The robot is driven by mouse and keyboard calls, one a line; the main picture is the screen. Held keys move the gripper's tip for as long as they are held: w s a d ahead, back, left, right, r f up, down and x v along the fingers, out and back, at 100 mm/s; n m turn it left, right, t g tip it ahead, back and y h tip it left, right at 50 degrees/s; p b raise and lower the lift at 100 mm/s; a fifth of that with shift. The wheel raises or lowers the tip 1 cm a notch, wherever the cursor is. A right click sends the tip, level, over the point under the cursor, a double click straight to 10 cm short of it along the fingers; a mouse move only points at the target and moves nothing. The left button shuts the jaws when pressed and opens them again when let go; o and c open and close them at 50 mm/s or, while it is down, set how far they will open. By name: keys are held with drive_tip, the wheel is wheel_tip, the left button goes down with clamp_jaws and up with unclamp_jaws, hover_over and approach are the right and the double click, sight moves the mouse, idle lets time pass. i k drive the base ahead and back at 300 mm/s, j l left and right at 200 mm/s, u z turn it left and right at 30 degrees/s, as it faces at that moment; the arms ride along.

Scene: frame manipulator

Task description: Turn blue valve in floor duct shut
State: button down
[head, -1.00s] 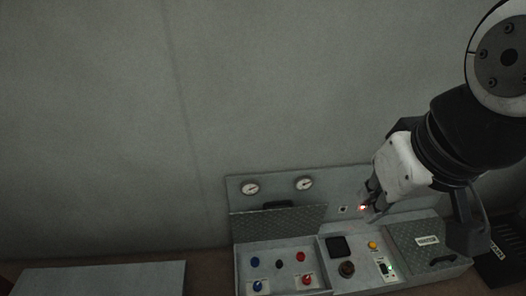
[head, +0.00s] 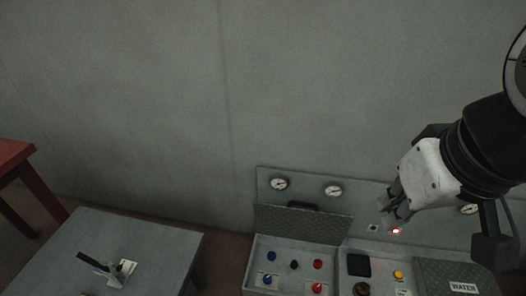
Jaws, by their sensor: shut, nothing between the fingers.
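A floor duct box (head: 247,266) stands low against the wall, with its left lid (head: 310,223) raised open. In its left compartment are a round blue knob (head: 271,256) at the back and a blue valve handle (head: 267,281) near the front, on a pale plate. Red and dark knobs sit to their right. Which way the blue handle points is too small to tell. My gripper (head: 384,218) is shut and empty. In the picture it is above and to the right of the blue parts, in front of the gauge panel.
A grey table (head: 150,240) at lower left carries a dark-handled item (head: 112,270). A red table (head: 15,155) stands at far left. The duct's right compartment has a dark square (head: 359,265) and a yellow button (head: 398,275); a closed lid (head: 440,270) labelled WATER lies beyond.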

sight(267, 278)
drive_tip(key=k+j+z, duration=0.15)
drive_tip(key=j, duration=0.25)
drive_tip(key=k+j+z, duration=0.2)
drive_tip(key=j, duration=0.2)
drive_tip(key=k+j+z, duration=0.15)
drive_tip(key=k+j, duration=0.15)
